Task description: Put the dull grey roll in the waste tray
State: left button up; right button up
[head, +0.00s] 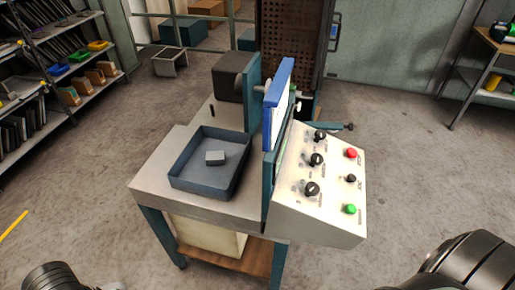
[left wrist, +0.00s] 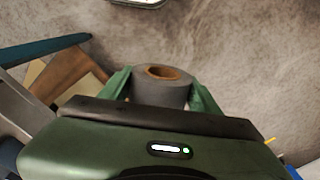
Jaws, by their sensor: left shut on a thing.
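My left gripper (left wrist: 159,75) is shut on a dull grey roll (left wrist: 165,93) with a brown core in the left wrist view. One green finger is on each side of it, and the core's open end faces up. The roll is held above the concrete floor, with nothing seen under it. In the head view neither the roll nor the left gripper shows. My right gripper is not in view.
The machine has an upright blue-edged panel (head: 279,103) right of the tray and a sloping control panel (head: 331,213) with knobs and buttons. Shelves (head: 85,93) stand at the left, a workbench (head: 494,42) at the far right. Floor on both sides is clear.

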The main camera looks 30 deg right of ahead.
aim_at(215, 179)
jog(key=i+j+z, duration=0.2)
jog(key=j+z, duration=0.15)
jog(key=i+j+z, duration=0.15)
jog(key=j+z, duration=0.2)
jog(key=i+j+z, duration=0.1)
jog(key=j+z, duration=0.25)
jog(key=j, duration=0.15)
jog(key=j+z, duration=0.35)
jog(key=i+j, duration=0.05)
jog(key=j, duration=0.05)
